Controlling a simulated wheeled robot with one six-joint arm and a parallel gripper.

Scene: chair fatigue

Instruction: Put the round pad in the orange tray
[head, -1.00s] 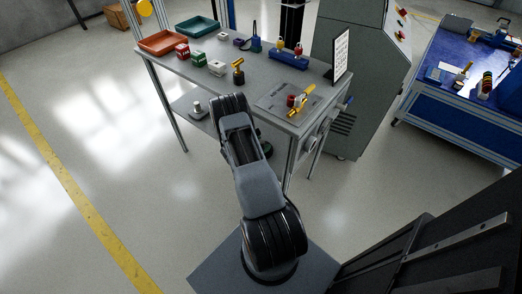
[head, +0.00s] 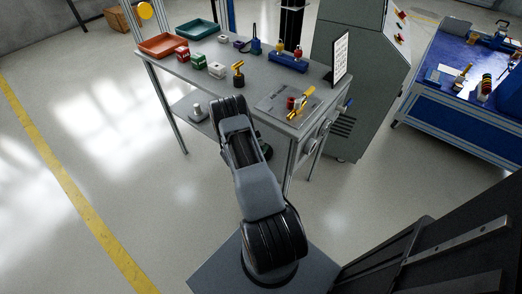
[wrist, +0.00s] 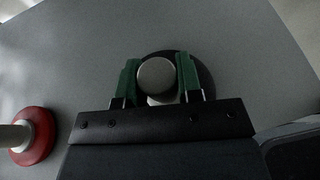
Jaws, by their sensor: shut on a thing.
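The orange tray (head: 160,46) sits at the far left corner of the grey tabletop in the head view and looks empty. In the wrist view, my gripper (wrist: 158,78) has its green fingers shut on a pale round knob. The knob stands over a black disc, and I take the two together as the round pad (wrist: 203,72). Part of the disc is hidden by the gripper. Whether it touches the surface below, I cannot tell. In the head view my own arm hides the gripper.
A red disc with a pale stem (wrist: 33,135) is left of my gripper. Beside the tray are a teal tray (head: 198,29) and red, green and white blocks (head: 198,61). The lower shelf holds a pale knobbed piece (head: 196,109).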

